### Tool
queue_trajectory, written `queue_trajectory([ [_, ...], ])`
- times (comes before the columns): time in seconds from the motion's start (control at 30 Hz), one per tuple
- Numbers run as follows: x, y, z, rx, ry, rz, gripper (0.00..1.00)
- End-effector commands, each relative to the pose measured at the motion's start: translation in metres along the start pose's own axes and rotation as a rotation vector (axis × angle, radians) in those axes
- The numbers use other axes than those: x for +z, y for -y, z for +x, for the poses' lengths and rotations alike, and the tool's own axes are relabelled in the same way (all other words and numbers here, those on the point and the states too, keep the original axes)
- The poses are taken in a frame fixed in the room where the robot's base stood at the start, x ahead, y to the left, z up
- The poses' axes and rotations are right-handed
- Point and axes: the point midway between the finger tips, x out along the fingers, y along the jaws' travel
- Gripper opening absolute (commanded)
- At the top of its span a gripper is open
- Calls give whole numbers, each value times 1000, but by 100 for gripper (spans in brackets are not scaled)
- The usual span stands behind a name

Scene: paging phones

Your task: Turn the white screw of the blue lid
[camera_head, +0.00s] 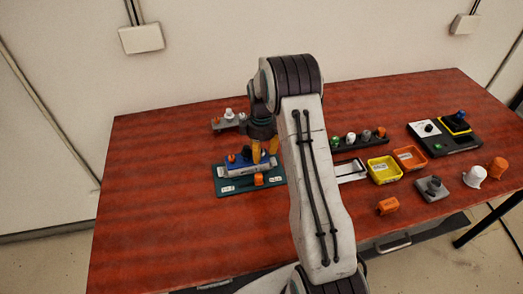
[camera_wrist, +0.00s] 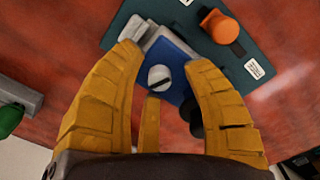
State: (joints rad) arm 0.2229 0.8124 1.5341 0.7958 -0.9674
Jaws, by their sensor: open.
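The blue lid (camera_wrist: 173,58) lies on a pale body on a dark teal board in the wrist view. A round white screw (camera_wrist: 159,78) with a dark slot sits on the lid. My gripper (camera_wrist: 180,75) has yellow fingers and is open, with the screw between its fingers, nearer the left one; I cannot tell whether any finger touches it. In the head view the lid (camera_head: 238,166) is partly hidden, and my gripper (camera_head: 264,153) is over its right end. The screw cannot be made out there.
The teal board (camera_head: 229,187) carries an orange knob (camera_head: 259,180) at its front. A grey rack with white and green tops (camera_head: 350,138) stands right of my arm. Yellow (camera_head: 384,170) and orange trays (camera_head: 409,158) lie farther right. The left of the red table (camera_head: 150,210) is clear.

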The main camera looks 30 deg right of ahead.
Motion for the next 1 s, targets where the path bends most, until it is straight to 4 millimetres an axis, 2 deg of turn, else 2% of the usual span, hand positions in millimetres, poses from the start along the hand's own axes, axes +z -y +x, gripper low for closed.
queue_trajectory([
  [0.2, 0, 0, 0, 0, 0, 0, 45],
  [0.23, 0, 0, 0, 0, 0, 0, 48],
  [0.77, 0, 0, 0, 1, 0, 0, 1],
  [1.0, 0, 0, 0, 1, 0, -4, 0],
])
